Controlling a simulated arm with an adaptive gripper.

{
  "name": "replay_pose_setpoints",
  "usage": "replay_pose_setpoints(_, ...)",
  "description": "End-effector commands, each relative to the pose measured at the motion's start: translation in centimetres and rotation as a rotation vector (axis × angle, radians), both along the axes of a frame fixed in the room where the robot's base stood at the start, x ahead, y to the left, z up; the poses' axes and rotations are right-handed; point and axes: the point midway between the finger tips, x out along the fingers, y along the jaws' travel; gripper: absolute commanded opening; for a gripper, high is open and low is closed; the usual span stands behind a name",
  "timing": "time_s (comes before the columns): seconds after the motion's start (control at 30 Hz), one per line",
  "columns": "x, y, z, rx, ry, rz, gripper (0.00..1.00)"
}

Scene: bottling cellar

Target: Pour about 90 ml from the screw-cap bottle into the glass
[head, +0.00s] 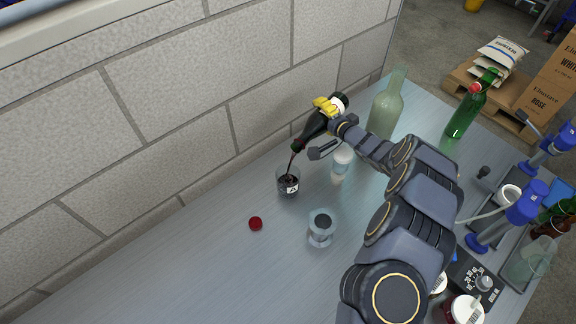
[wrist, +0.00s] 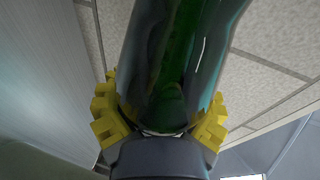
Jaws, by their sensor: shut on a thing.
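My gripper (head: 327,106) is shut on the dark green screw-cap bottle (head: 316,123) and holds it above the counter, tilted with its neck down to the left. In the wrist view the yellow fingers (wrist: 160,122) sit on both sides of the green bottle body (wrist: 178,60). A thin dark red stream runs from the bottle mouth into the glass (head: 282,178). The glass stands upright on the counter and holds dark liquid behind a small label; the exact level is hard to read. A red cap (head: 255,223) lies on the counter to the lower left of the glass.
A clear cup-like vessel (head: 321,228) and a white-labelled container (head: 342,163) stand near the glass. A pale bottle (head: 384,110) and a green bottle (head: 464,118) stand to the right. The block wall (head: 180,110) runs along the left. The counter's lower left is clear.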

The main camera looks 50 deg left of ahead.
Motion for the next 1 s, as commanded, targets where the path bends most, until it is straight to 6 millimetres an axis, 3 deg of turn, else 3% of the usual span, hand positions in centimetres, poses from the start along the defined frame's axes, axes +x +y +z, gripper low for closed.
replay_pose_setpoints(0.2,-0.22,0.17,-0.73,-0.035,0.194,-0.002,0.18)
replay_pose_setpoints(1.0,-0.49,0.37,-1.09,-0.054,0.305,-0.001,0.18)
